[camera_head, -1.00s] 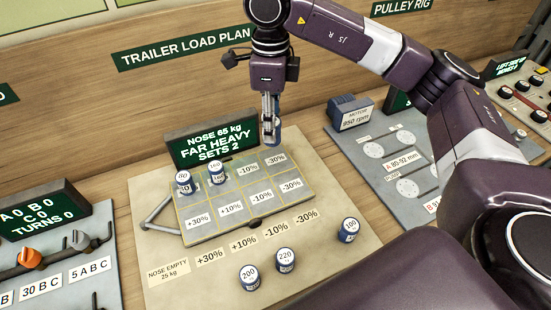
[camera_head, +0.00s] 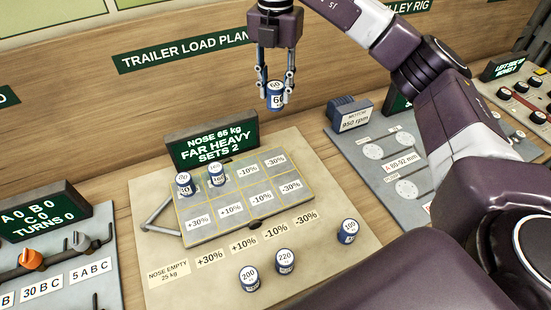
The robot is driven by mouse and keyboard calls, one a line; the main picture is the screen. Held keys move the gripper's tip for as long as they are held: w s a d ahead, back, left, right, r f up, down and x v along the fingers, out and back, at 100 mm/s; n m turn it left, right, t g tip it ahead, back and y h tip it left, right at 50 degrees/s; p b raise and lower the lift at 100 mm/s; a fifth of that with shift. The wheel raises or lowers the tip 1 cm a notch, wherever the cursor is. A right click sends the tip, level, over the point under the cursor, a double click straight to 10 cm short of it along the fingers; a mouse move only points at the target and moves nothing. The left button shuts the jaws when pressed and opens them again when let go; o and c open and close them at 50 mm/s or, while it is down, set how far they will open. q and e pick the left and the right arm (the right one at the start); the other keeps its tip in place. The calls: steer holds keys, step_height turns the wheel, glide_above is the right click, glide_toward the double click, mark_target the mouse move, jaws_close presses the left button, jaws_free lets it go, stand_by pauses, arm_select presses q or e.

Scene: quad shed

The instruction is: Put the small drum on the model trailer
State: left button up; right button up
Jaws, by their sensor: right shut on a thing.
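My right gripper (camera_head: 275,88) is shut on a small blue and white drum (camera_head: 276,97) marked 60, held upright in the air above the back right of the model trailer. The model trailer (camera_head: 205,233) is a flat grey bed with labelled cells and a drawbar at its left. Two drums stand on its back row: one (camera_head: 185,184) at the far left, and one (camera_head: 217,175), seemingly marked 160, in the cell beside it. Drums marked 200 (camera_head: 249,279), 220 (camera_head: 285,261) and 100 (camera_head: 348,231) stand on the board in front of the trailer. My left gripper is not in view.
A dark sign (camera_head: 212,146) reading "NOSE 65 kg, FAR HEAVY, SETS 2" stands behind the trailer. The trailer's front row and right back cells are bare. A motor panel (camera_head: 385,150) is at the right and a panel with knobs (camera_head: 55,265) at the left.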

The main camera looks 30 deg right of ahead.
step_height(320, 180, down, 19)
steer(key=p, duration=0.4)
steer(key=shift+f+p, duration=0.15)
steer(key=shift+p, duration=0.15)
steer(key=shift+f, duration=0.25)
steer(key=shift+f, duration=0.2)
steer(key=o, duration=1.2)
steer(key=shift+r, duration=0.15)
